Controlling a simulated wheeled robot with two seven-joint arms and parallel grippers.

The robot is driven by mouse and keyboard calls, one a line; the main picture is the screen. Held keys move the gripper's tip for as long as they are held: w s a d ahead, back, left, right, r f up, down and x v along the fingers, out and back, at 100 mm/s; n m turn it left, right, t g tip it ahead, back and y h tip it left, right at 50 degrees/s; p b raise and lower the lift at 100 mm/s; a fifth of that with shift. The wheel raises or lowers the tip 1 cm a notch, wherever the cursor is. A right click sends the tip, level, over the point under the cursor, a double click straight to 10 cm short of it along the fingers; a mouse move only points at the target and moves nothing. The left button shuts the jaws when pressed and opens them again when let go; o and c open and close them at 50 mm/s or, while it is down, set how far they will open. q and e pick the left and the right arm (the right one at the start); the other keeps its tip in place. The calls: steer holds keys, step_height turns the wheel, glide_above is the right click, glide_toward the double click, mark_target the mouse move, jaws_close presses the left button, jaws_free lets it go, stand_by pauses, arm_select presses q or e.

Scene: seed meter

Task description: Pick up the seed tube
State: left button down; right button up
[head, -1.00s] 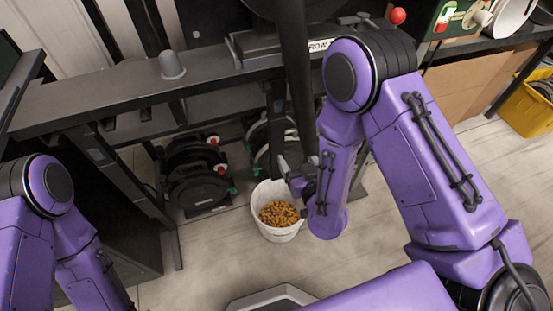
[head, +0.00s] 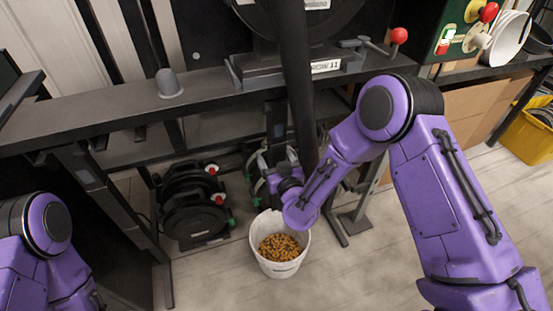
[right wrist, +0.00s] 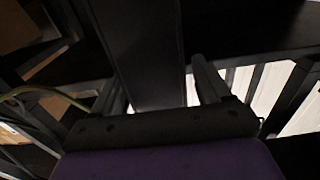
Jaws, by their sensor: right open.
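The seed tube, which I take to be the long black tube (head: 297,90), hangs down from the bench front in the middle of the head view. Its lower end is over the white bucket (head: 262,240). My right gripper (head: 283,172) is at the tube's lower part, partly hidden by the tube and my wrist. In the right wrist view, the open fingers of my right gripper (right wrist: 158,88) stand on either side of the dark tube (right wrist: 145,45); I cannot tell if they touch it. My left arm shows at lower left, but its gripper is out of view.
The bucket holds orange-brown seeds (head: 279,247) on the floor. Black reel-like units (head: 195,205) stand under the dark bench (head: 115,103). A grey cap-like piece (head: 168,83) and a red-knobbed lever (head: 399,36) are on the bench. A yellow crate (head: 528,132) is at right.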

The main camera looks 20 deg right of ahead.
steer(key=c, duration=1.2)
steer(key=shift+c, duration=0.2)
steer(key=shift+r, duration=0.1)
steer(key=shift+r, duration=0.3)
steer(key=shift+s+r+p, duration=0.1)
steer(key=shift+r+p, duration=0.3)
steer(key=shift+r, duration=0.1)
steer(key=s, duration=1.8)
steer(key=shift+d, duration=0.3)
steer(key=shift+a, duration=0.1)
